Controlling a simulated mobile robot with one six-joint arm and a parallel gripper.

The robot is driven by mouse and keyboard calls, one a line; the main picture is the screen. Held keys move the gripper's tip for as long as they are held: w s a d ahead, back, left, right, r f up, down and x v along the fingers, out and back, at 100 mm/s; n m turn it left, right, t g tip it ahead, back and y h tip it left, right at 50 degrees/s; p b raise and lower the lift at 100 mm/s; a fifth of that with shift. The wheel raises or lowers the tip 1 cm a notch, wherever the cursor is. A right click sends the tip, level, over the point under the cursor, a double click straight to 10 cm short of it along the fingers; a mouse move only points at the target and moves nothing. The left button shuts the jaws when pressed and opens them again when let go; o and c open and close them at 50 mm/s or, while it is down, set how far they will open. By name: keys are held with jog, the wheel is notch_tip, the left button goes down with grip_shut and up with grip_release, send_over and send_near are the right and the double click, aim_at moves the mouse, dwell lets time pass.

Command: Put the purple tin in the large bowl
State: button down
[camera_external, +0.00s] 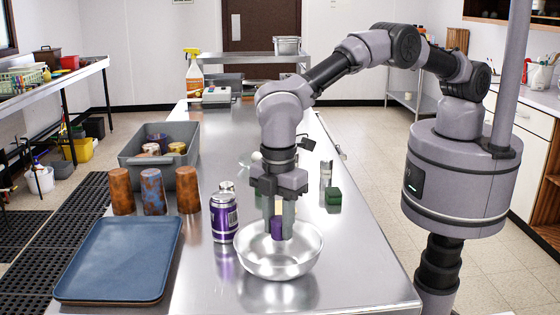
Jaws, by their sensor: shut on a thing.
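The large bowl (305,257) is a shiny metal bowl on the steel counter. My gripper (278,232) points straight down over the bowl, with its fingers reaching to within its rim. It is shut on the purple tin (277,230), a small purple cylinder with a paler part above it. The fingers hide its sides, and I cannot tell whether its lower end touches the bowl. A larger purple and silver can (223,216) stands upright just left of the bowl, apart from my gripper.
A blue tray (120,258) lies at the front left. Several rusty cans (153,191) stand behind it, before a grey bin (187,184) holding cans. A dark green block (333,198) is right of my gripper. The counter right of the bowl is clear.

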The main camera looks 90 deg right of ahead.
aim_at(278, 219)
notch_tip(278, 219, down, 3)
jog(key=shift+r+b, duration=0.15)
jog(key=shift+b, duration=0.45)
jog(key=shift+r, duration=0.1)
jog(key=c, duration=1)
grip_release()
notch_tip(278, 219, up, 8)
jog(key=p, duration=0.6)
jog(key=shift+f, duration=0.55)
